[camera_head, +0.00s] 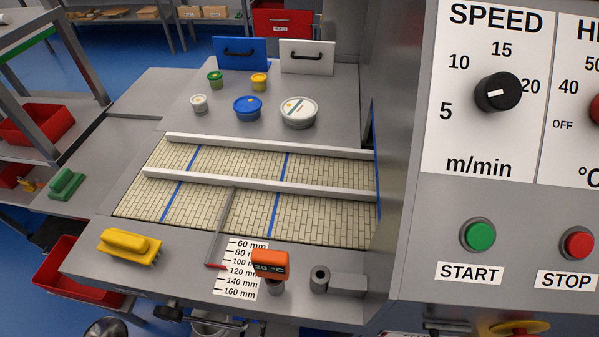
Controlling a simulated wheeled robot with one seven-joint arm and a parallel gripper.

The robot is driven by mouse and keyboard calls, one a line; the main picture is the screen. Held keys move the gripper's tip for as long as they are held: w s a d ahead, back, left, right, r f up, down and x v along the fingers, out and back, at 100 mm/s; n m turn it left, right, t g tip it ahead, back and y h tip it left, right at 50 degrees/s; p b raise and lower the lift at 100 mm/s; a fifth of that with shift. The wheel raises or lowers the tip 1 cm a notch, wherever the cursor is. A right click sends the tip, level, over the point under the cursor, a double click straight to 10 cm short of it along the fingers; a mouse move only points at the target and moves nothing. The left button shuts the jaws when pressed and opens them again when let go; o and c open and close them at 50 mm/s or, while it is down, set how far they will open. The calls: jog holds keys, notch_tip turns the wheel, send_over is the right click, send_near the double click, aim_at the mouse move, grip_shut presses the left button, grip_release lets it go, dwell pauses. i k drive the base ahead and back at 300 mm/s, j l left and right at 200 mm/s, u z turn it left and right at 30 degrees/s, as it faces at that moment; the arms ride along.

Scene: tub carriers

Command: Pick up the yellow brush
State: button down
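The yellow brush (130,246) lies on the grey metal table (190,262) near its front left corner. Its yellow handle is on top, and its lighter underside is mostly hidden. It lies apart from the belt and the printed scale. My gripper does not show in this view.
White rails (250,181) cross the belt behind. A control panel (510,200) stands at right.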

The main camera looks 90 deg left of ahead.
aim_at(141, 250)
jog(key=u, duration=0.45)
jog(key=l+u, duration=0.1)
jog(key=u, duration=0.35)
jog(key=k+u, duration=0.1)
jog(key=u, duration=0.35)
jog(key=l+u, duration=0.1)
jog(key=u, duration=0.8)
jog(key=k+u, duration=0.1)
jog(key=u, duration=0.35)
jog(key=z, duration=2.05)
jog(key=u, duration=2)
